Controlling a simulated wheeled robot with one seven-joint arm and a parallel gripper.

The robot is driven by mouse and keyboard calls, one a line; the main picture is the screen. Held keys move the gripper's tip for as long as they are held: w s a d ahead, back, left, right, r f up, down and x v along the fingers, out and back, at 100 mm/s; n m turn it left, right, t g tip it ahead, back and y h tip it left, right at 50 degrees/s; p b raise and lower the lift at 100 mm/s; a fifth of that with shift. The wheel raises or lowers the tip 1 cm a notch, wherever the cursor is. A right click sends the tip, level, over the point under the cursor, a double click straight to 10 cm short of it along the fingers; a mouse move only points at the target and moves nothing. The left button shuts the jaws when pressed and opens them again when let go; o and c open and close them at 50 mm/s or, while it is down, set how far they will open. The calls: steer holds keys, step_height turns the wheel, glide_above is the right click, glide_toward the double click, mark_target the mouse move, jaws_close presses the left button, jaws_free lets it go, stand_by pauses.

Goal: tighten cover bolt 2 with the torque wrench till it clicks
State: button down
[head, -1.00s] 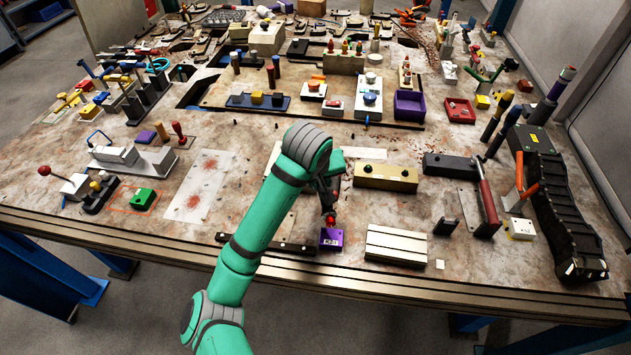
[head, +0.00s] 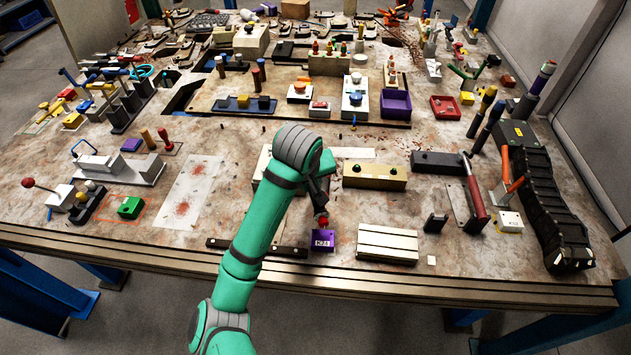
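My gripper (head: 318,196) is dark and points down near the front middle of the bench. My green arm hides much of it. A small red piece (head: 321,220) shows at its tip, just above a small purple block (head: 323,240) with a white label. I cannot tell whether the gripper holds the red piece or whether it touches the block. A long red-handled tool (head: 475,195) lies right of the gripper; I cannot tell if it is the torque wrench. The cover bolts, including bolt 2, cannot be made out at this size.
A tan block (head: 374,176) and a pale ribbed block (head: 387,245) stand right of the gripper. A dark bar (head: 258,247) lies left of the purple block. A black cable chain (head: 545,205) runs along the right edge. A flat pale sheet (head: 190,192) lies on the left.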

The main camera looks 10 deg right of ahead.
steer(key=shift+a+m, duration=0.4)
steer(key=shift+a, duration=0.2)
steer(key=shift+a, duration=0.1)
steer(key=shift+w+a+m+g+h, duration=0.15)
steer(key=shift+a+m+h, duration=0.15)
steer(key=shift+a+m, duration=0.45)
steer(key=shift+w+a+m+g+h, duration=0.15)
steer(key=shift+a+m+h, duration=0.25)
steer(key=shift+a, duration=0.55)
steer(key=shift+w+a+m+g+h, duration=0.2)
steer(key=shift+w+a+m, duration=0.15)
steer(key=shift+a+m, duration=0.4)
steer(key=shift+w+a+m+g+h, duration=0.1)
steer(key=shift+w+a+m+g, duration=0.15)
steer(key=shift+a+m, duration=0.45)
steer(key=shift+a, duration=0.25)
